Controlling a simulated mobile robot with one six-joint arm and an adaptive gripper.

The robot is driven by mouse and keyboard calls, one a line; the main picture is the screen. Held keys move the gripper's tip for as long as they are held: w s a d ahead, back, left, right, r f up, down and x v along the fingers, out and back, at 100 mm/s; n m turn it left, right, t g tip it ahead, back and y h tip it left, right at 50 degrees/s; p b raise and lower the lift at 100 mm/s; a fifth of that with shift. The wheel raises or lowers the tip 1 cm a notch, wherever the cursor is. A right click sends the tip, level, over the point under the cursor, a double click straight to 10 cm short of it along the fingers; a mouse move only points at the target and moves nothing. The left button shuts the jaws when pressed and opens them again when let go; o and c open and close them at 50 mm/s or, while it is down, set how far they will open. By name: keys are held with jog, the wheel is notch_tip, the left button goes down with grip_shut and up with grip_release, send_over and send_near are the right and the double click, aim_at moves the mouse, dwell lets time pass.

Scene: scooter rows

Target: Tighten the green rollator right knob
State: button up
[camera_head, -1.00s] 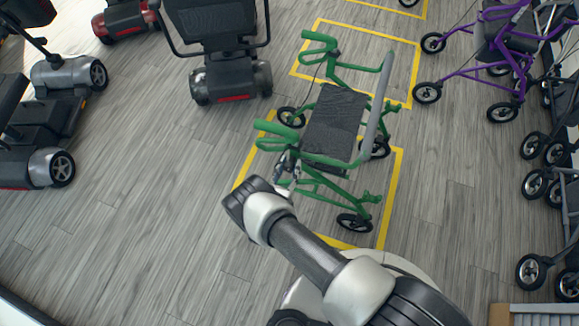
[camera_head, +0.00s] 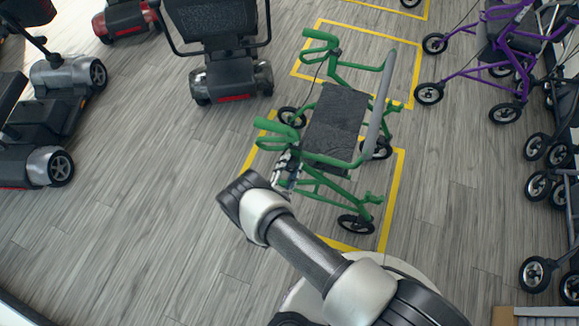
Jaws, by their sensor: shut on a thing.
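The green rollator (camera_head: 338,130) stands on the floor in the head view, with a dark seat and a grey backrest bar. My gripper (camera_head: 287,168) is at its near handle post, just below the near green handle (camera_head: 274,136). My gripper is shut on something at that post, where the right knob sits. The knob itself is too small and too covered by my gripper to make out.
A yellow floor outline (camera_head: 395,190) surrounds the rollator. A black scooter (camera_head: 228,70) stands behind it to the left, and a grey scooter (camera_head: 45,150) at far left. A purple rollator (camera_head: 495,60) stands at upper right. The floor at lower left is clear.

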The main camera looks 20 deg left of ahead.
jog(key=m, duration=0.6)
jog(key=shift+m, duration=0.3)
jog(key=m, duration=0.6)
jog(key=shift+a+r, duration=0.1)
jog(key=shift+r, duration=0.1)
jog(key=m+p, duration=0.1)
jog(key=m, duration=0.5)
jog(key=shift+r+m+p, duration=0.15)
jog(key=shift+m+p, duration=0.15)
jog(key=shift+p, duration=0.05)
jog(key=m+p, duration=0.1)
jog(key=m, duration=0.4)
jog(key=shift+m, duration=0.3)
jog(key=o, duration=1.1)
